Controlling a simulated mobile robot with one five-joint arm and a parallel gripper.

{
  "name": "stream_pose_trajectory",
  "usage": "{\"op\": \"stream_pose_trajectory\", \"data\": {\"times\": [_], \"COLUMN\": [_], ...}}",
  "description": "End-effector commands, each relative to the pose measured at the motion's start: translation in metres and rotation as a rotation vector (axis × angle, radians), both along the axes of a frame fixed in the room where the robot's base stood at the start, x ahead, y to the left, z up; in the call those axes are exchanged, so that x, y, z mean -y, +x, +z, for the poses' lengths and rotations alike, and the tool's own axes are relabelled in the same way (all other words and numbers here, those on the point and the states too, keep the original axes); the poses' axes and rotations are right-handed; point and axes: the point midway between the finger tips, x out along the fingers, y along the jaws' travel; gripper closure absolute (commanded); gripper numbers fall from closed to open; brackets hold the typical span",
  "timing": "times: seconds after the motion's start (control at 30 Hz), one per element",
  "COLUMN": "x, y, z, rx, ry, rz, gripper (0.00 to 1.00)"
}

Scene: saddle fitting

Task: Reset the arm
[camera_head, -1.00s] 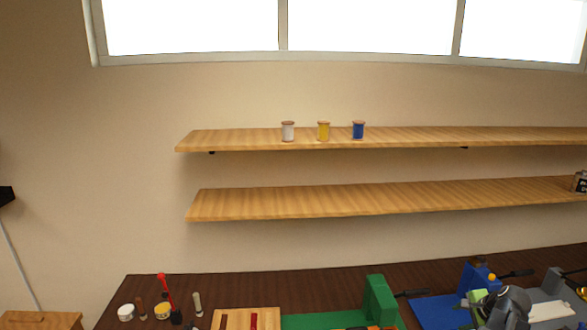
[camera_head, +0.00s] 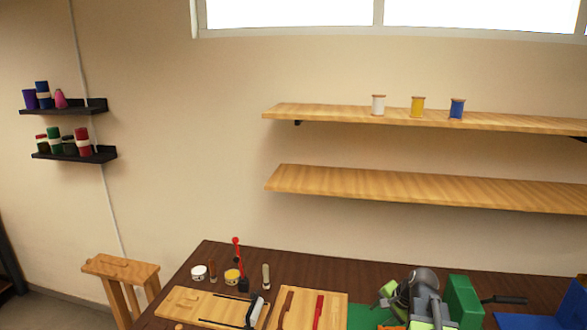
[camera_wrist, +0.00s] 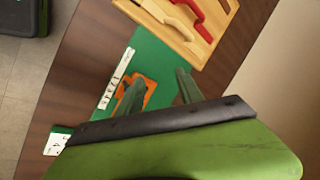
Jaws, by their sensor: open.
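My gripper (camera_wrist: 160,88) is open in the wrist view, its two dark green fingers spread apart with nothing held between them. It hangs above a green mat (camera_wrist: 150,55). An orange object (camera_wrist: 148,88) lies on the mat, partly hidden behind the left finger. In the head view my arm shows at the lower right over the dark table (camera_head: 215,255), in front of the green block (camera_head: 463,300); my fingertips cannot be made out there.
A wooden board (camera_head: 333,300) with a red-handled tool (camera_head: 318,310) lies left of my arm. Jars, including a white one (camera_head: 198,272), stand at the table's back left. Two wooden shelves (camera_head: 330,182) hang behind; a stool (camera_head: 120,268) stands left.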

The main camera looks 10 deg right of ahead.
Motion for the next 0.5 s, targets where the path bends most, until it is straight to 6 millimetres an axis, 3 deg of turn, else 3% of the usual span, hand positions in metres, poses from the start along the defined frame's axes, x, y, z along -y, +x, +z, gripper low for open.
{"op": "stream_pose_trajectory", "data": {"times": [0.03, 0.1, 0.2, 0.3, 0.4, 0.5], "x": [-0.046, -0.097, -0.158, -0.204, -0.226, -0.203], "y": [0.003, 0.001, -0.010, -0.029, -0.057, -0.079], "z": [-0.024, -0.040, -0.060, -0.078, -0.090, -0.086], "rx": [-0.021, -0.051, -0.092, -0.137, -0.203, -0.281], "ry": [-0.026, -0.068, -0.135, -0.210, -0.304, -0.377], "rz": [0.103, 0.238, 0.425, 0.608, 0.803, 0.933], "gripper": [0.56, 0.56, 0.56, 0.56, 0.56, 0.56]}}
